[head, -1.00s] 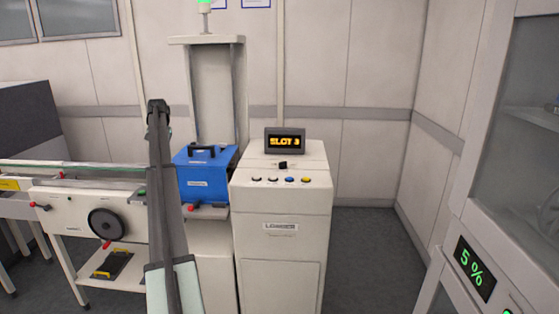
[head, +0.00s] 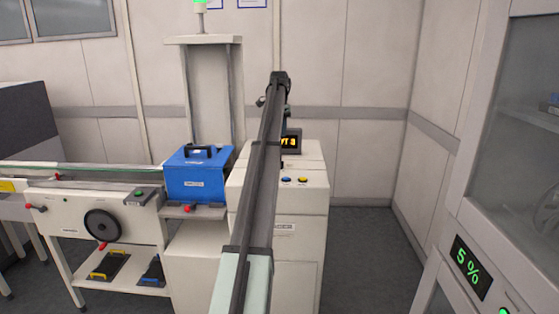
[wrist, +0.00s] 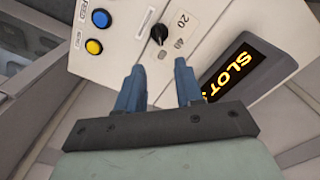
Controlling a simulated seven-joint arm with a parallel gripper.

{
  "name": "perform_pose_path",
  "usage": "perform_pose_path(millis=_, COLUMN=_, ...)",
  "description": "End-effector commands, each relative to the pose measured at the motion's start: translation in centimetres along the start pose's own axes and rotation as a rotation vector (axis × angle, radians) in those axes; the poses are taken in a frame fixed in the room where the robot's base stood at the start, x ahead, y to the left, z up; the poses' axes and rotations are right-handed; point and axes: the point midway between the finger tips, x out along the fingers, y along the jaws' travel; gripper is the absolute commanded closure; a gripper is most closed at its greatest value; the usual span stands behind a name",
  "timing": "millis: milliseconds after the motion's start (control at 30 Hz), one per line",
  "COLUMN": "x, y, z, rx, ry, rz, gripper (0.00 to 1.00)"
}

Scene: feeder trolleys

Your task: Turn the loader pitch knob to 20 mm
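The pitch knob (wrist: 159,34) is a small black knob on the white top panel of the loader (head: 300,205). My gripper (wrist: 158,68) has two blue fingers, apart and empty. In the wrist view the knob lies beyond the fingertips, roughly in line with the gap, not touched. In the head view my arm hides most of the knob and the fingers.
A lit display (wrist: 232,75) reading "SLOT" with a partly cut-off character stands close to the right finger. Blue (wrist: 101,18) and yellow (wrist: 94,47) buttons are at the left. A blue box (head: 200,175) stands left of the loader. A glass-door cabinet (head: 500,150) stands at the right.

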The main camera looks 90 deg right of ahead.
Motion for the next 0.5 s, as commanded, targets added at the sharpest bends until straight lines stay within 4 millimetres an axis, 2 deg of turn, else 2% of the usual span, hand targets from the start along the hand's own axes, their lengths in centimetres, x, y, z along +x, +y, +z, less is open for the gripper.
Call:
perform_pose_path(millis=167, x=1.3, y=0.3, z=-0.1, rx=0.007, ry=-0.002, rz=0.002, gripper=0.64)
perform_pose_path(millis=500, x=7.1, y=0.3, z=0.0, rx=0.004, ry=-0.002, rz=0.002, gripper=0.64)
